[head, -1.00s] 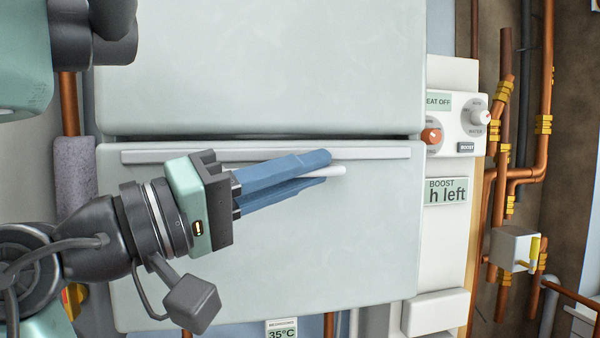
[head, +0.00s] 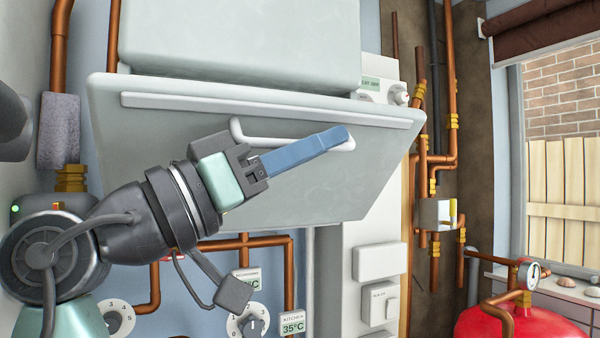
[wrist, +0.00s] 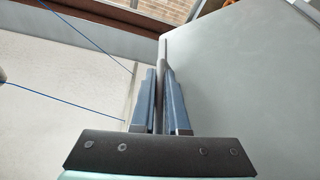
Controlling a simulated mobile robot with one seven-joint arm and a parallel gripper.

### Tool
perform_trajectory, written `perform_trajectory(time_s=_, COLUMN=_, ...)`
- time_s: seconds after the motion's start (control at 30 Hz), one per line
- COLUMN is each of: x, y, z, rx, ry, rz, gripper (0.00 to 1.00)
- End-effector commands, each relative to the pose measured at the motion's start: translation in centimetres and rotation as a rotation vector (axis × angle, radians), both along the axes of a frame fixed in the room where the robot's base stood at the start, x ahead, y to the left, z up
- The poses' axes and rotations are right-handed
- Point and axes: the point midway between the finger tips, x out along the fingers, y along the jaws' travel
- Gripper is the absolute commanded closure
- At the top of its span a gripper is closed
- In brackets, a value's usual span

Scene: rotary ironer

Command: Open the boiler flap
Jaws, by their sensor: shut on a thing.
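The boiler flap (head: 310,195) is the pale grey lower front panel of the boiler. Its upper edge leans out from the boiler and its face slants back toward the bottom. The white bar handle (head: 238,130) runs along the flap below its top strip. My gripper (head: 340,138) is shut on the handle, its blue fingers covering much of the bar. In the wrist view, the gripper (wrist: 161,80) has its fingers on either side of the handle (wrist: 164,50), beside the flap's broad face (wrist: 235,75). The space behind the flap is hidden.
The boiler's upper casing (head: 240,40) stands above the flap. Copper pipes (head: 270,242) and dials (head: 248,325) lie below. A white control column (head: 365,220) stands to the right, with more pipes beyond. A red tank (head: 520,323) is at lower right.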

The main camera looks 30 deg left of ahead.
Motion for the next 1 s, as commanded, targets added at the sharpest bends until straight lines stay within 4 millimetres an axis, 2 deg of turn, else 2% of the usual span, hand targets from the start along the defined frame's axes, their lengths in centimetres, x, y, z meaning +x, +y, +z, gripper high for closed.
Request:
perform_trajectory(time_s=0.03, x=-0.4, y=-0.4, z=-1.7, rx=0.037, ry=-0.032, rz=-0.001, gripper=1.0)
perform_trajectory(time_s=0.1, x=-0.7, y=-0.9, z=-2.8, rx=0.092, ry=-0.067, rz=-0.002, gripper=1.0)
perform_trajectory(time_s=0.37, x=-1.4, y=-2.0, z=-6.3, rx=0.272, ry=-0.185, rz=-0.001, gripper=1.0)
perform_trajectory(time_s=0.5, x=-1.6, y=-2.3, z=-7.8, rx=0.266, ry=-0.178, rz=-0.001, gripper=1.0)
perform_trajectory(time_s=0.73, x=-1.6, y=-2.4, z=-9.4, rx=0.264, ry=-0.176, rz=0.0, gripper=1.0)
perform_trajectory(time_s=1.0, x=-1.6, y=-2.4, z=-10.1, rx=0.264, ry=-0.175, rz=0.001, gripper=1.0)
